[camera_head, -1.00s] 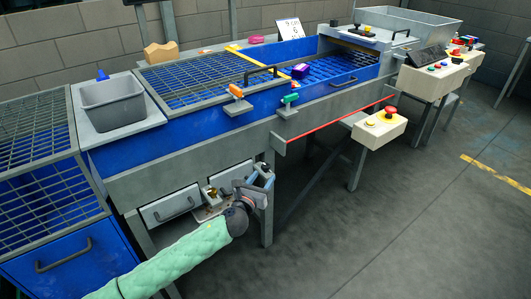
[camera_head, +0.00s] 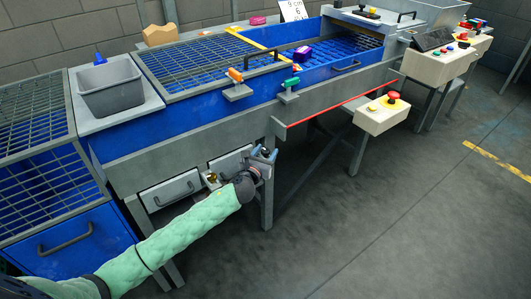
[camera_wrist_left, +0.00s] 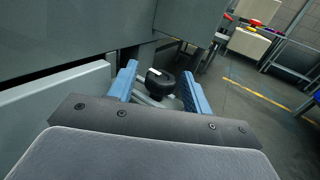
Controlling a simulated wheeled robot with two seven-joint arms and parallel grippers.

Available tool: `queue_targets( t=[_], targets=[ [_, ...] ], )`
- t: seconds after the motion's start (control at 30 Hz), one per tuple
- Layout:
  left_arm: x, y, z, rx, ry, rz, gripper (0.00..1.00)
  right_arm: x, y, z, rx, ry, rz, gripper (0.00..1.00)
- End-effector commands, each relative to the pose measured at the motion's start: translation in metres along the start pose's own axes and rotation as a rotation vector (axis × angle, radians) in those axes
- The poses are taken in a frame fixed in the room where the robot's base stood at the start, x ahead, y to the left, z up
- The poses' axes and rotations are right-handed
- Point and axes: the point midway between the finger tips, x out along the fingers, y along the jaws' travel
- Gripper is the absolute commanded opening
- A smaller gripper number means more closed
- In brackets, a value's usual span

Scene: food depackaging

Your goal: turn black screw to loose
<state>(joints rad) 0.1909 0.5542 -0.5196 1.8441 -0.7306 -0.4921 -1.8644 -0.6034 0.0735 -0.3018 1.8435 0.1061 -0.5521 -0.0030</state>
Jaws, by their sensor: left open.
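The black screw (camera_wrist_left: 160,82) shows in the left wrist view as a round black knob with a small white mark. It stands between the two blue fingers of my left gripper (camera_wrist_left: 160,92), with a gap to the left finger; the right finger is close to it. My left gripper (camera_head: 262,156) is open, at the front of the machine below its grey side beam. In the head view a small dark shape (camera_head: 265,149) shows between the fingers, too small to make out well. My right gripper is in neither view.
White drawers (camera_head: 172,190) with handles sit left of the gripper under the machine. A machine leg (camera_head: 267,205) stands close by. A control box with a red button (camera_head: 381,120) is to the right.

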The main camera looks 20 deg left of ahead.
Motion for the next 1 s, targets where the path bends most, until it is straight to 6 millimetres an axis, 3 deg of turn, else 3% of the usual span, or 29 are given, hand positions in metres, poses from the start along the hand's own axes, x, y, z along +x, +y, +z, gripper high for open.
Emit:
queue_targets(
  t=[0.23, 0.47, 0.77, 1.0],
  targets=[
    [0.001, 0.0, 0.0, 0.0, 0.0, 0.0, 0.49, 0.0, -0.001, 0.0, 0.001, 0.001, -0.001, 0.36],
    [0.001, 0.0, 0.0, 0.0, 0.0, 0.0, 0.07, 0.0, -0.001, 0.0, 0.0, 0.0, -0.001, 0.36],
    [0.0, 0.0, 0.001, 0.0, 0.001, 0.033, 0.07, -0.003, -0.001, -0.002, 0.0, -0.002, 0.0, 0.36],
    [0.001, -0.001, 0.002, -0.003, 0.001, 0.157, 0.07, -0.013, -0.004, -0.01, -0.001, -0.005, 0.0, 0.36]
  ],
)
